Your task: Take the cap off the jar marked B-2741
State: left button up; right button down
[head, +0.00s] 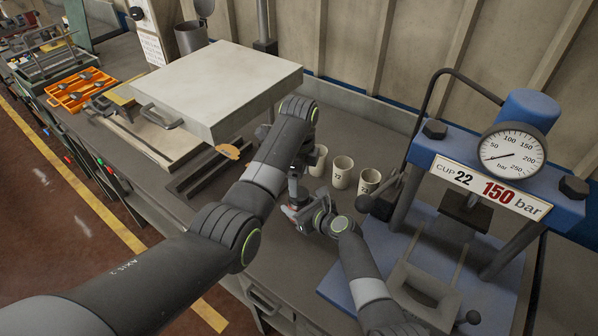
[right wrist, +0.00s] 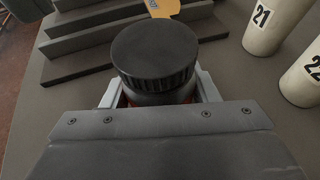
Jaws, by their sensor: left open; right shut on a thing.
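A jar with a ribbed black cap (right wrist: 153,52) stands between my right gripper's fingers (right wrist: 153,95) in the right wrist view. The cap sits on the jar, and only slivers of a reddish body show below it. The jar's marking is hidden, so I cannot read B-2741. My right gripper (head: 303,212) is shut on the jar in the head view, low over the bench. My left gripper (head: 297,190) is open and points down close above the right one. The arms largely hide the jar there. No left finger shows in the right wrist view.
Cream cups (head: 342,172) marked 21 and 22 stand right of the jar. A blue press (head: 470,170) with a gauge stands at the right. A pale slab (head: 215,85) and dark angled bars (head: 200,175) lie left.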

aim_at(299, 206)
pick_arm(q)
jog(key=m, duration=0.2)
jog(key=r+m, duration=0.2)
jog(key=m, duration=0.1)
jog(key=shift+w+d+m, duration=0.1)
jog(key=shift+w+m, duration=0.05)
jog(key=shift+m, duration=0.15)
jog(key=shift+r+m, duration=0.25)
jog(key=shift+m, duration=0.95)
jog(key=shift+f, duration=3.85)
jog(key=c, duration=1)
jog(key=n, duration=1)
